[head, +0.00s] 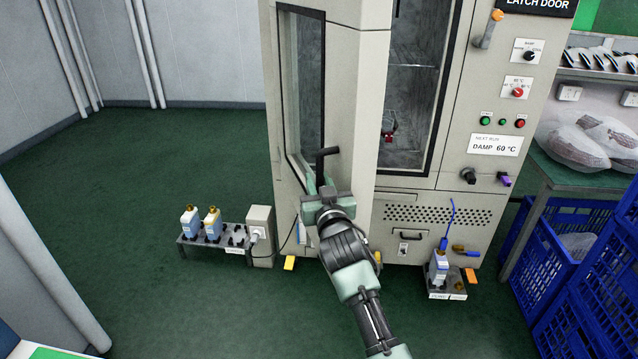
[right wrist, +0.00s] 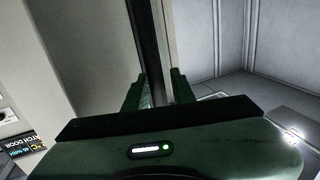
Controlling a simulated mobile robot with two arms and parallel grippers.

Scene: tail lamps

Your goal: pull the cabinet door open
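The cabinet (head: 361,110) is a tall beige unit. A narrow door-like panel with a black-framed window (head: 307,75) stands at an angle at its left; I cannot tell for sure whether it is ajar. A black handle (head: 325,154) shows near this panel's right edge. My right gripper (head: 324,187) is at the handle, and its palm hides the handle's lower part. In the right wrist view a dark upright bar (right wrist: 151,45) runs between the fingers of this gripper (right wrist: 158,88), which look closed on it. My left gripper is not in view.
A low rack with bottles (head: 213,237) and a grey box (head: 260,226) stand on the floor left of the cabinet. A small bottle stand (head: 447,290) is at its front. Blue crates (head: 545,255) are at the right. The green floor at left is clear.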

